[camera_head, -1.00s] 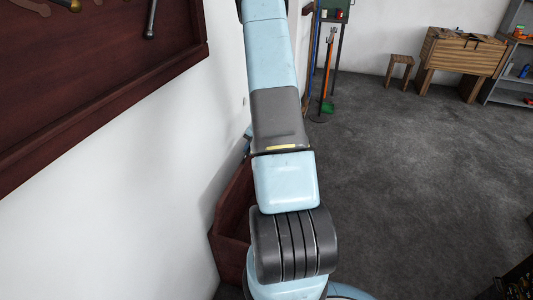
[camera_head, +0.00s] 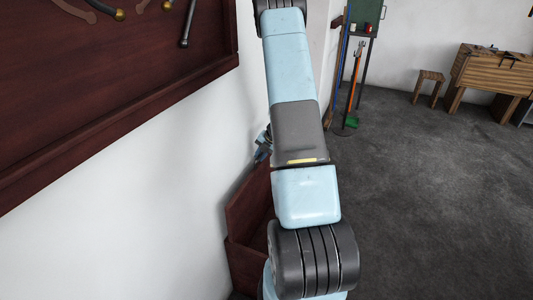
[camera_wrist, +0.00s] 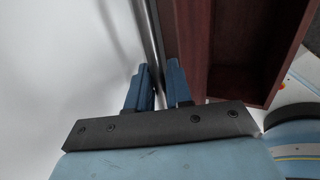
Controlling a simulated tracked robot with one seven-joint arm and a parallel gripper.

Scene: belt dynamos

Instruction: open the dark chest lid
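The dark red wooden chest (camera_head: 240,225) stands on the floor against the white wall, partly hidden behind my arm. In the wrist view its dark walls and open interior (camera_wrist: 237,62) show at the upper right, so its top looks uncovered there. A narrow grey metallic strip (camera_wrist: 151,28) runs along its wall side; I cannot tell whether it is the lid's edge. My gripper (camera_wrist: 160,82) has its two blue fingers slightly apart, with the strip running up from between them. Contact is unclear. In the head view, a bit of my gripper (camera_head: 263,143) shows left of my arm.
A dark red wall board (camera_head: 100,70) with hung tools is at the upper left. A tool stand (camera_head: 352,80), a stool (camera_head: 428,78) and a wooden bench (camera_head: 490,72) stand at the back. The grey floor (camera_head: 430,190) on the right is clear.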

